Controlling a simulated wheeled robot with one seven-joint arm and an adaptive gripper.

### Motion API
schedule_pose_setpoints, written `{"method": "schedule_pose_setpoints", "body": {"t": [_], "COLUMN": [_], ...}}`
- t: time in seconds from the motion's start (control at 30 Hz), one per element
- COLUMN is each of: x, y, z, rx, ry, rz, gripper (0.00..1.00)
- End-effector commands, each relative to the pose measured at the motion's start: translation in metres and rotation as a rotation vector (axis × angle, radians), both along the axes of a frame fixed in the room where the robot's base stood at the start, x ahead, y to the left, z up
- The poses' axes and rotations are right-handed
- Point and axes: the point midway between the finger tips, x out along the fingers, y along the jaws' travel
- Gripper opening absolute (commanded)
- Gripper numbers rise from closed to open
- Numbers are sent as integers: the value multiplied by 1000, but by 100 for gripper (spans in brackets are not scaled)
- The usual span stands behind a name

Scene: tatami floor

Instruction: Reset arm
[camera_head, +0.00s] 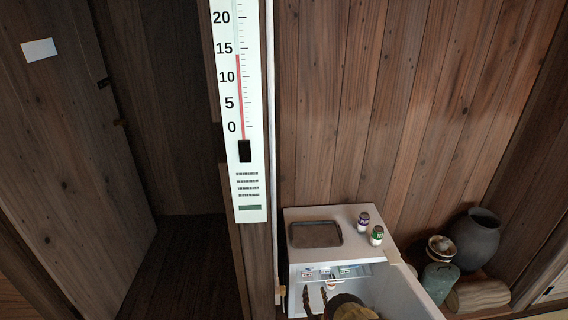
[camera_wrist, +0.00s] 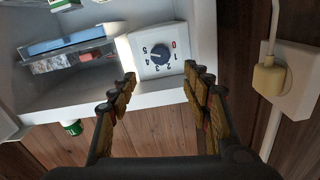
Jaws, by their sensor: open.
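My gripper (camera_wrist: 160,76) is open and empty in the wrist view, its two dark, ribbed fingers spread apart. Past the fingertips is a white control box with a dial (camera_wrist: 159,54) numbered 0 to 5, inside the small white fridge. In the head view my gripper (camera_head: 316,299) shows low in the picture, in front of the open fridge (camera_head: 296,243). The wrist view appears upside down. I cannot tell the exact gap between the fingertips and the dial.
Two small jars (camera_head: 363,220) and a dark tray (camera_head: 316,234) stand on the fridge. Its open door (camera_head: 400,290) is beside my gripper. Packages (camera_wrist: 72,54) lie inside. A plug (camera_wrist: 268,78) sits in a wall outlet. A thermometer (camera_head: 240,110) hangs left; pots (camera_head: 472,240) stand right.

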Motion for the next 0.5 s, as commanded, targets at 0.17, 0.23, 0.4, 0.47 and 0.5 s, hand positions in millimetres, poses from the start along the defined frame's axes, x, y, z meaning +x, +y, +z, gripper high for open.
{"method": "schedule_pose_setpoints", "body": {"t": [0.17, 0.23, 0.4, 0.47, 0.5], "x": [-6, -27, -92, -106, -113], "y": [0, 0, 0, 0, 0], "z": [-45, -84, -158, -162, -159], "rx": [-15, -24, -46, -52, -57], "ry": [167, 312, 698, 816, 889], "rz": [1, 4, 17, 23, 28], "gripper": [49, 49, 49, 49, 49]}}
